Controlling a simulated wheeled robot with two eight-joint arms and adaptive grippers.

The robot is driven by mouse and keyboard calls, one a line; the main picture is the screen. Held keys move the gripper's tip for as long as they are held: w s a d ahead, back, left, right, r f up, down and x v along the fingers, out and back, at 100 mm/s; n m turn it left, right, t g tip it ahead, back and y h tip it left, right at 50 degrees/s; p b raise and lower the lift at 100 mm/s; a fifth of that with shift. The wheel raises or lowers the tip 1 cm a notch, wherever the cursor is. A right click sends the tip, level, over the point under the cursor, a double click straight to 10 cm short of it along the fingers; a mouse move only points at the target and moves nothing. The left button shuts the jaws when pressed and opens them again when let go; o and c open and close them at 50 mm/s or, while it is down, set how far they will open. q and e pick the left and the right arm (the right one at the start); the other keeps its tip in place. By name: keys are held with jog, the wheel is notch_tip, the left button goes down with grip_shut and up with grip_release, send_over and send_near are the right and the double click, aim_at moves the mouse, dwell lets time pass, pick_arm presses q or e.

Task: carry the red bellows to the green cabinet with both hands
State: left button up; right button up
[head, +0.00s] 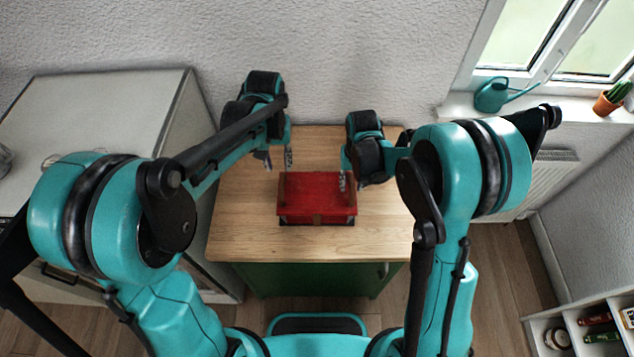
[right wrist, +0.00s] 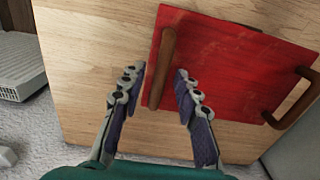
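The red bellows (head: 317,199) lies flat on the wooden top of the green cabinet (head: 318,279). In the right wrist view its red top (right wrist: 225,65) carries a brown handle (right wrist: 164,65) at the near end and another brown handle (right wrist: 292,98) at the far end. My right gripper (right wrist: 159,75) is open, with one finger on each side of the near handle and gaps visible. In the head view it is at the bellows' right end. My left gripper (head: 279,158) is open and empty, just behind the bellows' back left corner.
A grey-white cabinet (head: 110,95) stands at the left. A teal watering can (head: 491,95) and a potted cactus (head: 610,99) are on the window sill. A radiator (head: 548,180) is below it. The wooden top is clear around the bellows.

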notch_tip(320, 180, up, 11)
jog(key=shift+f, duration=0.15)
pick_arm(q)
jog(key=shift+s+a, duration=0.1)
pick_arm(e)
jog(key=shift+s+d, duration=0.1)
jog(key=shift+s, duration=0.05)
dwell(0.4)
